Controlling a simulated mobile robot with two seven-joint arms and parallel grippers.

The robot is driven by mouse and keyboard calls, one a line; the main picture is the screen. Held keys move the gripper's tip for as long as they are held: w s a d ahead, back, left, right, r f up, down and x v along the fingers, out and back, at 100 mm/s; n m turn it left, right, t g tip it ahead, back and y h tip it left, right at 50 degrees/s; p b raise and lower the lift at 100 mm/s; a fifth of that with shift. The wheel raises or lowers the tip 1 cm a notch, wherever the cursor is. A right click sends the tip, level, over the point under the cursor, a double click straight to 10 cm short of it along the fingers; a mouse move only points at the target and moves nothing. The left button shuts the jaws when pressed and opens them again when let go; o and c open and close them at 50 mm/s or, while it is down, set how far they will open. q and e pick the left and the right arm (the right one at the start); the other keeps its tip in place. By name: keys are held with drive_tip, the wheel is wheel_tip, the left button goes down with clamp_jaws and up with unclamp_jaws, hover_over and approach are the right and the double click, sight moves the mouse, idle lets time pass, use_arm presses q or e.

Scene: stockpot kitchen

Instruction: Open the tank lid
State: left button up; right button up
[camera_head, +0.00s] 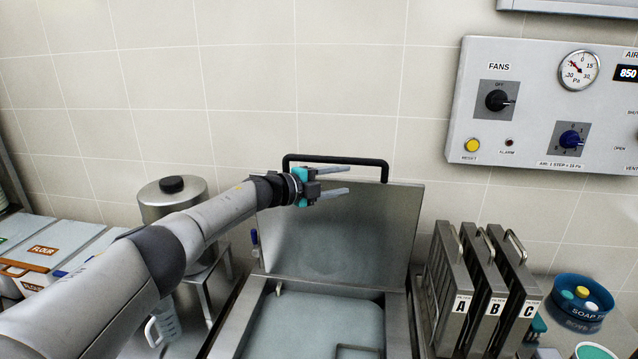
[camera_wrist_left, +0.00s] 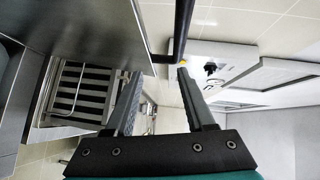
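The tank lid (camera_head: 340,235) is a flat steel panel standing raised at the back of the tank (camera_head: 315,325), whose opening shows pale contents below. A black bar handle (camera_head: 335,160) runs along the lid's top edge. My left gripper (camera_head: 348,179) is in front of the lid's upper part, just below the bar, with its two fingers apart and pointing right. In the left wrist view the fingers (camera_wrist_left: 160,90) are open with nothing between them. The black handle (camera_wrist_left: 182,30) passes near the fingertips, and the lid (camera_wrist_left: 85,30) fills the upper left. My right gripper cannot be made out.
Steel filter boxes marked A, B and C (camera_head: 490,305) stand right of the tank. A blue soap bowl (camera_head: 580,310) is farther right. A steel canister (camera_head: 172,195) and flour bin (camera_head: 55,245) are at left. A control panel (camera_head: 555,105) hangs on the wall.

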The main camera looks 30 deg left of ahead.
use_arm(q)
drive_tip(key=b+v, duration=0.1)
drive_tip(key=v, duration=1.4)
drive_tip(key=shift+c, duration=0.4)
